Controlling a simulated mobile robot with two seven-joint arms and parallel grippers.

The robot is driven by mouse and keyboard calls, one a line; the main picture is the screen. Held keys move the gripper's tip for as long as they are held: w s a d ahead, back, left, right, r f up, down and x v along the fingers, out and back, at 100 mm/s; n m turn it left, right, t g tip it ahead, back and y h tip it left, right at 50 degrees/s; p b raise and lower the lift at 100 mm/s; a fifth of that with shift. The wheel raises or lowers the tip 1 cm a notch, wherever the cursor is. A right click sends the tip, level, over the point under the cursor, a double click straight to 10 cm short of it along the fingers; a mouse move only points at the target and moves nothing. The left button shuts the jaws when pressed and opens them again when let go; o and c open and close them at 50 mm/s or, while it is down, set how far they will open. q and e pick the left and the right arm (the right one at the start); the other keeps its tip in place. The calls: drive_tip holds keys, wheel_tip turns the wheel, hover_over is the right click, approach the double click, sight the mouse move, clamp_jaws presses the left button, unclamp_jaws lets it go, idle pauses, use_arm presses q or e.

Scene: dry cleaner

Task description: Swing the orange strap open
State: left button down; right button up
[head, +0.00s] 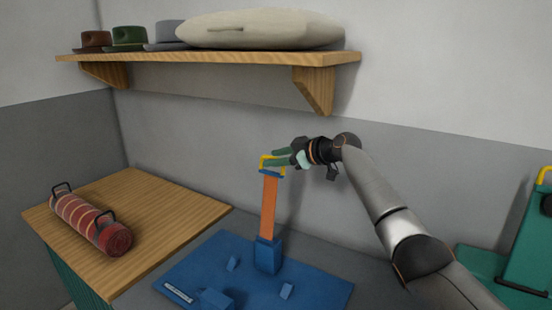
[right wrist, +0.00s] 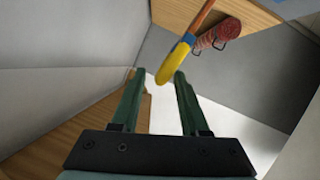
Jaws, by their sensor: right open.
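The orange strap (head: 269,207) stands upright from a blue block (head: 268,256) on a blue base plate (head: 205,262). A yellow handle (head: 264,163) tops it above a blue cap. My right gripper (head: 276,158) has green fingers that point left, right beside the handle. In the right wrist view the gripper (right wrist: 158,74) is open, with the yellow handle (right wrist: 178,62) just past the fingertips, nearer the right finger. Part of the orange strap (right wrist: 202,18) shows above it. I cannot tell whether finger and handle touch. My left gripper is not in view.
A wooden-topped counter (head: 160,205) with a striped red roll (head: 90,225) stands at the left. A shelf (head: 210,62) with hats and a pale bag (head: 262,29) is on the wall above. A green object (head: 525,245) stands at the right. The wall is close behind the strap.

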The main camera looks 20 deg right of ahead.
drive_tip(key=shift+s+d, duration=0.1)
drive_tip(key=shift+s+d+r, duration=0.25)
drive_tip(key=shift+s+d, duration=0.05)
drive_tip(key=shift+s, duration=0.2)
drive_tip(key=b+v, duration=0.2)
drive_tip(key=v, duration=0.9)
drive_tip(key=shift+b, duration=0.4)
drive_tip(key=shift+a, duration=0.2)
